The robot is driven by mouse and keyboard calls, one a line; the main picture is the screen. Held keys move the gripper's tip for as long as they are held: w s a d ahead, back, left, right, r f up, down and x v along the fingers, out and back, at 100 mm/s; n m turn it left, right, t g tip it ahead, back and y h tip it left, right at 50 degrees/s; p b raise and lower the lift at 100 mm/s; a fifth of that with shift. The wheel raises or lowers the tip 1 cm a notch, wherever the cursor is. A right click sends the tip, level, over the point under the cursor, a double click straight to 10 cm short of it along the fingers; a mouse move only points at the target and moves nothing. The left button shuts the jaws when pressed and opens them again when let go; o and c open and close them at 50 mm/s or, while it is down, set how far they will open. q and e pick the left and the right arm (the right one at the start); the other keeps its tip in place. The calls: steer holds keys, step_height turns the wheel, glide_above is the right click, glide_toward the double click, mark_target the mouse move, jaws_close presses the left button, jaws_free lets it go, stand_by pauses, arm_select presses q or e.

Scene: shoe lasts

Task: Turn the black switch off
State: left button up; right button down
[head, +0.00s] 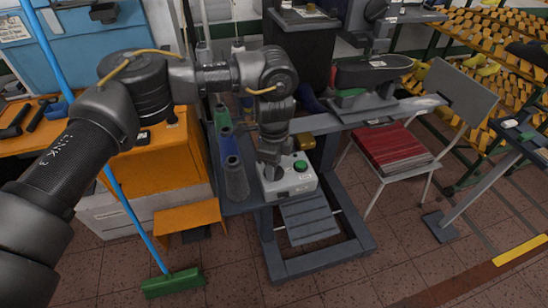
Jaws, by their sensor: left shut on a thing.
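A small white control box (289,181) with a green button (300,165) sits on the grey machine table near the middle of the head view. My left gripper (270,160) points down over the box's left rear part, beside the green button. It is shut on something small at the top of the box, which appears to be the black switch. The gripper hides the switch, so its position cannot be seen. My right gripper is not in view.
Thread cones (232,172) stand close to the left of the box. An orange cabinet (160,170) is farther left. A chair (400,150) with a red stack on its seat stands right. A blue-handled green broom (172,283) leans at the left front.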

arm_select(q)
steer(key=n+p, duration=0.2)
steer(key=n, duration=0.1)
steer(key=n+p, duration=0.1)
steer(key=shift+r+p, duration=0.25)
steer(key=shift+p, duration=0.05)
steer(key=shift+f+n+p, duration=0.1)
steer(key=shift+n+p, duration=0.85)
steer(key=shift+n, duration=0.35)
steer(key=o, duration=1)
steer(key=shift+f, duration=0.1)
step_height(320, 180, up, 11)
steer(key=b, duration=0.1)
